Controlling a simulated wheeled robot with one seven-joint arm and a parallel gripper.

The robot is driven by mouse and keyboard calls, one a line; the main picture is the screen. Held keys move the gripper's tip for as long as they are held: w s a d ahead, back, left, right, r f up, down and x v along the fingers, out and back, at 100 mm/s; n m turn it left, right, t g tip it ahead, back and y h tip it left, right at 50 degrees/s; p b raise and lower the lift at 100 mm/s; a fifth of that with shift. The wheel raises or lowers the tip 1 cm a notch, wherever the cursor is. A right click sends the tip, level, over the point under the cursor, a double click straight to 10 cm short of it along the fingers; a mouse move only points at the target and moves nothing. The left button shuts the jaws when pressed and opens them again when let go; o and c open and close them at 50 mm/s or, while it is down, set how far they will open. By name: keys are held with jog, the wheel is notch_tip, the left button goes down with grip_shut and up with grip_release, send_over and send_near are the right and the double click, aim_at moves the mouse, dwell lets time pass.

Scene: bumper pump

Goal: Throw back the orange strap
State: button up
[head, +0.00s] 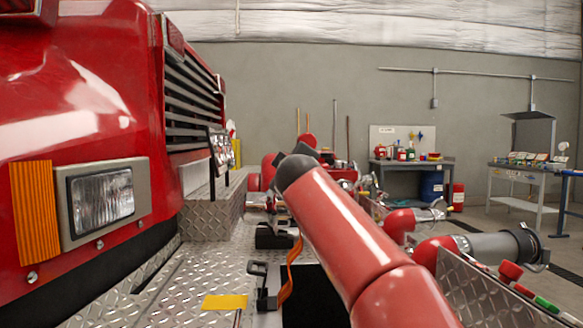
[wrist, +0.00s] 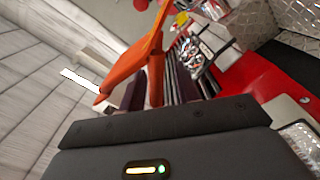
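The orange strap (head: 290,270) shows in the head view as a narrow band hanging beside a black buckle on the diamond-plate bumper, left of my red arm. In the wrist view an orange strap (wrist: 140,58) runs close in front of my gripper, with one end hanging near the dark body of the gripper. My gripper (head: 306,153) is mostly hidden behind my arm in the head view. Its dark housing fills the bottom of the wrist view.
The red truck front (head: 85,110) with its headlight (head: 103,195) stands close on the left. Diamond plate (head: 150,290) covers the bumper top, with a yellow tab (head: 225,302) on it. Red-and-grey hose fittings (head: 480,245) lie right. Workbenches (head: 415,168) stand at the far wall.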

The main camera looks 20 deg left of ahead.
jog(key=b+v, duration=0.3)
jog(key=v, duration=0.4)
jog(key=shift+s, duration=0.35)
jog(key=shift+d, duration=0.1)
